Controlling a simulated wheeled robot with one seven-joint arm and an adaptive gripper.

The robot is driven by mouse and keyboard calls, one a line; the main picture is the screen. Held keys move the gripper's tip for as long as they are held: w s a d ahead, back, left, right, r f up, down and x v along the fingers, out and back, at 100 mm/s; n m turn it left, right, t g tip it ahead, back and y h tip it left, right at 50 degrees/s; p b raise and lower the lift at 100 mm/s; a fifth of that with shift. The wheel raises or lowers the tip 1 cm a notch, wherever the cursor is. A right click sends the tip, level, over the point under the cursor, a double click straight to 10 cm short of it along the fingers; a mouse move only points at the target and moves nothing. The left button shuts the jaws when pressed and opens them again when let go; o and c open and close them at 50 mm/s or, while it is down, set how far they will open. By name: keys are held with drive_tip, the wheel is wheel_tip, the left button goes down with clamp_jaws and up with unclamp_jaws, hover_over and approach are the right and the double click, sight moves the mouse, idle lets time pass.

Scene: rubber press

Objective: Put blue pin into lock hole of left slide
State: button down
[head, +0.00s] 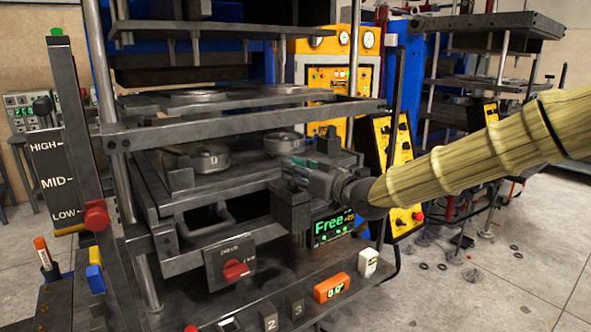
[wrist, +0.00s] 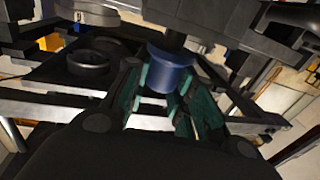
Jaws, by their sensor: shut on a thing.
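In the wrist view a blue cylinder (wrist: 170,68), which looks like the blue pin, sits between the teal fingertips of my gripper (wrist: 166,82). A dark shaft rises from it at the top of the view. My gripper (head: 298,170) is shut on it. In the head view the gripper is at the right front part of the press's lower plates, and the pin cannot be made out there. I cannot tell whether the pin is in a hole or clear of one. The lock hole of the left slide cannot be made out.
Round moulds (head: 197,160) (head: 284,143) lie on the lower plate. A green "Free" display (head: 333,226) and a red knob (head: 236,270) are below. A lever panel with a red knob (head: 96,215) stands at left. Steel columns (head: 110,100) flank the plates.

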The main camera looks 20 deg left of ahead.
drive_tip(key=shift+f+b, duration=0.3)
drive_tip(key=shift+f, duration=0.25)
idle(0.4)
drive_tip(key=c, duration=1.1)
unclamp_jaws()
drive_tip(key=v, duration=1.2)
drive_tip(key=shift+r, duration=0.1)
